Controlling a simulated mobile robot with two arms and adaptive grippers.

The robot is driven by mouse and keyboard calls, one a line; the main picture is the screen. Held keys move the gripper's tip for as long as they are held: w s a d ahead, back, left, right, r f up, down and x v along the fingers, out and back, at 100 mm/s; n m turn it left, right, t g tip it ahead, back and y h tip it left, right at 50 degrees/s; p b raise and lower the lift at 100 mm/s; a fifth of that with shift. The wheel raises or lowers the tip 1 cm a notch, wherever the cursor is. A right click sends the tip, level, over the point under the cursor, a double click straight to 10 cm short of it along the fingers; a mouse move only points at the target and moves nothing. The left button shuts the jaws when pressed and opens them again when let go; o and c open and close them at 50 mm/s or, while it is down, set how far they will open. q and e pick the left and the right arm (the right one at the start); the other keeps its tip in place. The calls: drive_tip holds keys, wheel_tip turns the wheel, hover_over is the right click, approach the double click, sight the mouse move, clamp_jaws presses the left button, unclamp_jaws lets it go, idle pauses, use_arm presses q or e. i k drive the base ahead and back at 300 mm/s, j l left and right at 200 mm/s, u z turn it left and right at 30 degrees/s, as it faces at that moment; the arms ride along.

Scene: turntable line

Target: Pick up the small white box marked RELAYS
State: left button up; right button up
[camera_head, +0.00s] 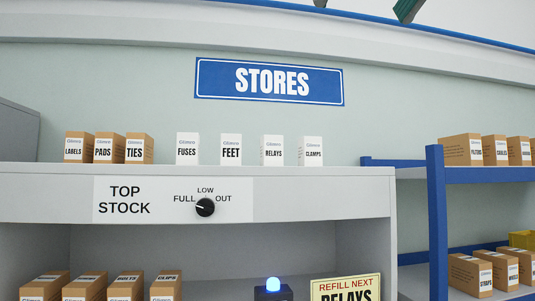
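The small white box marked RELAYS (273,151) stands upright on the top of the grey shelf unit (350,183). It is in a row of white boxes, between the FEET box (231,150) on its left and the CLAMPS box (311,152) on its right, with gaps on both sides. The FUSES box (187,149) stands further left. Neither of my grippers is in view.
Brown boxes marked LABELS (73,149), PADS (103,150) and TIES (134,149) stand left on the same top. Below are a dial (205,207), a lit blue lamp (273,285) and a REFILL NEXT RELAYS sign (345,288). A blue-framed rack (437,220) with boxes stands right.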

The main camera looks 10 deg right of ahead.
sight(271, 146)
drive_tip(key=i, duration=1.25)
